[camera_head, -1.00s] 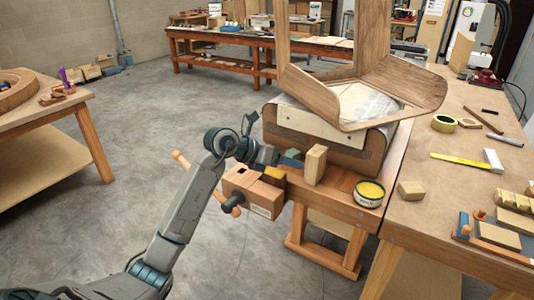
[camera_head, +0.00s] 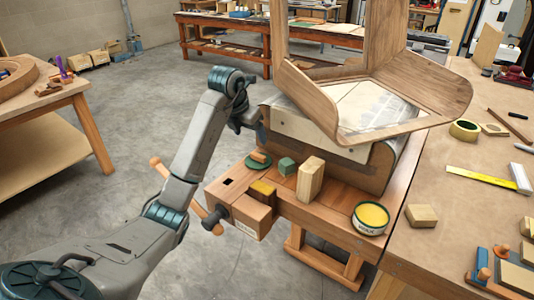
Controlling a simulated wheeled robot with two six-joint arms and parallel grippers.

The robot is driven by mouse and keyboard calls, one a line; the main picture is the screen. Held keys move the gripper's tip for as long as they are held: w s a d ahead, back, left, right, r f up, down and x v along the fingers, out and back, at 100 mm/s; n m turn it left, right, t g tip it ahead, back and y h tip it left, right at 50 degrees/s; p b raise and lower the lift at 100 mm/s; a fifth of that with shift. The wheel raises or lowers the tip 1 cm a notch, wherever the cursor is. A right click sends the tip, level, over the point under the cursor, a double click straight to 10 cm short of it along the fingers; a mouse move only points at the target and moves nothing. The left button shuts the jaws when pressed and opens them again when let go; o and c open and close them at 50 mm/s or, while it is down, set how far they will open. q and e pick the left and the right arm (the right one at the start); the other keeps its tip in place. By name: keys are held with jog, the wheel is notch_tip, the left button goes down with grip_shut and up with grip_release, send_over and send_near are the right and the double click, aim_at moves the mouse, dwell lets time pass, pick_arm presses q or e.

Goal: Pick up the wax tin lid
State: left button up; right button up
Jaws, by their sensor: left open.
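The open wax tin (camera_head: 370,217), filled with yellow wax, stands on the right end of the wooden workbench. A round dark green disc (camera_head: 250,163) lies flat on the bench farther left, with a small tan piece on it; it looks like the tin's lid. My left arm comes in from the lower left and bends at a raised joint. My left gripper (camera_head: 250,118) is open, above and behind the disc, beside the curved form and apart from the disc. Its fingertips are hard to make out. My right gripper is not in view.
A green block (camera_head: 287,166), a yellow-brown block (camera_head: 262,188) and an upright wooden block (camera_head: 310,178) stand near the disc. A large curved form (camera_head: 350,150) with a bent wooden piece (camera_head: 430,90) fills the back. The wooden vise (camera_head: 245,215) juts out in front.

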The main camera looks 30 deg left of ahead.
aim_at(258, 155)
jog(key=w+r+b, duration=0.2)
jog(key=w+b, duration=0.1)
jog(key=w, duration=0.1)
pick_arm(q)
jog(key=p+x, duration=0.1)
jog(key=x, duration=0.3)
jog(key=shift+f, duration=0.2)
jog(key=shift+p+x, duration=0.75)
jog(key=shift+x, duration=2.3)
jog(key=shift+s+d, duration=0.1)
jog(key=c, duration=1.1)
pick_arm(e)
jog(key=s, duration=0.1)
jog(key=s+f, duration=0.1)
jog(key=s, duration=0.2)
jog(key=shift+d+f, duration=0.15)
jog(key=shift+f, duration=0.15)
pick_arm(q)
jog(key=shift+o, duration=0.2)
jog(key=shift+r, duration=0.1)
